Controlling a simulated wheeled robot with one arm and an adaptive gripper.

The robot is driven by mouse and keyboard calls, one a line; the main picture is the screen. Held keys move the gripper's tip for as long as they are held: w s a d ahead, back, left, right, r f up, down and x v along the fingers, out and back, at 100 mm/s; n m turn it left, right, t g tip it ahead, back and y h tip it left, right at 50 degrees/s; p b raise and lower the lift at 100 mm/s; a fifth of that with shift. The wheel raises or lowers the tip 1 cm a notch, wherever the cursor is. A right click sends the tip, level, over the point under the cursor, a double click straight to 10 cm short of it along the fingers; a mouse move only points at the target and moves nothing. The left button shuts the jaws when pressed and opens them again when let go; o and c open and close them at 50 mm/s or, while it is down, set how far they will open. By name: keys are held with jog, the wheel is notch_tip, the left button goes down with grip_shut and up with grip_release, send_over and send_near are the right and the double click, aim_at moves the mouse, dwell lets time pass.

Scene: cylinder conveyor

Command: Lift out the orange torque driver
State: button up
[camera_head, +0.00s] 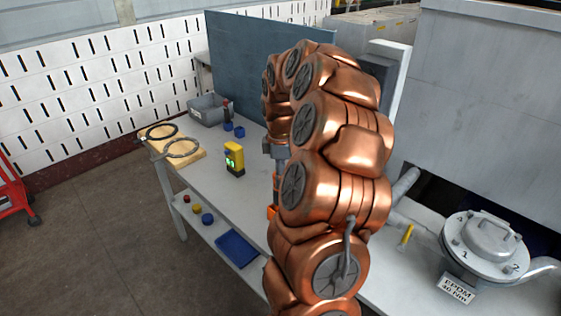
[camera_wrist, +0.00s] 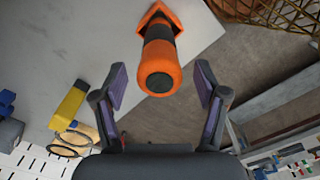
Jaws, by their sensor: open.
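The orange torque driver (camera_wrist: 160,67) shows in the wrist view, its rounded orange end with a dark centre facing the camera. A dark grey band runs around its body, and its far end meets an orange pointed holder (camera_wrist: 158,14) on the grey table. My gripper (camera_wrist: 161,72) is open, one finger on each side of the driver's near end, with visible gaps to both. In the head view my copper arm hides most of the driver; a small orange patch (camera_head: 272,211) shows at the arm's left edge, too little to tell whether it is driver or holder.
On the grey table (camera_head: 225,190) stand a yellow device with a green display (camera_head: 234,158), blue parts (camera_head: 239,131), a grey bin (camera_head: 207,110) and a wooden board with dark rings (camera_head: 190,160). A lidded metal vessel (camera_head: 485,240) is at right. A blue tray (camera_head: 237,248) lies on the lower shelf.

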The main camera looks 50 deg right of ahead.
jog(key=shift+f, duration=0.55)
jog(key=shift+c, duration=0.4)
jog(key=c, duration=1.3)
